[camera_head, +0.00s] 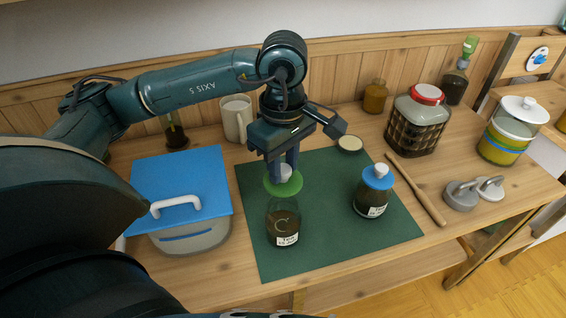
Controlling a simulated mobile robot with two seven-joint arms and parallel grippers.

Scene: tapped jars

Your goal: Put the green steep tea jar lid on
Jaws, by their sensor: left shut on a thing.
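My left gripper (285,160) is shut on the pale knob of a green lid (283,184). It holds the lid above an open glass jar (284,224) with dark contents and a white label. The lid looks a little above the jar's mouth and slightly behind it; I cannot tell the exact gap. The jar stands upright on a dark green mat (330,220). A second dark jar with a blue lid (377,178) stands to its right on the same mat. My right gripper does not show.
A blue-lidded box (180,180) with a white handle stands left of the mat. A rolling pin (416,190) and grey weights (461,196) lie to the right. A red-lidded jar (417,120), a mug (236,118) and a small dish (350,143) stand behind.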

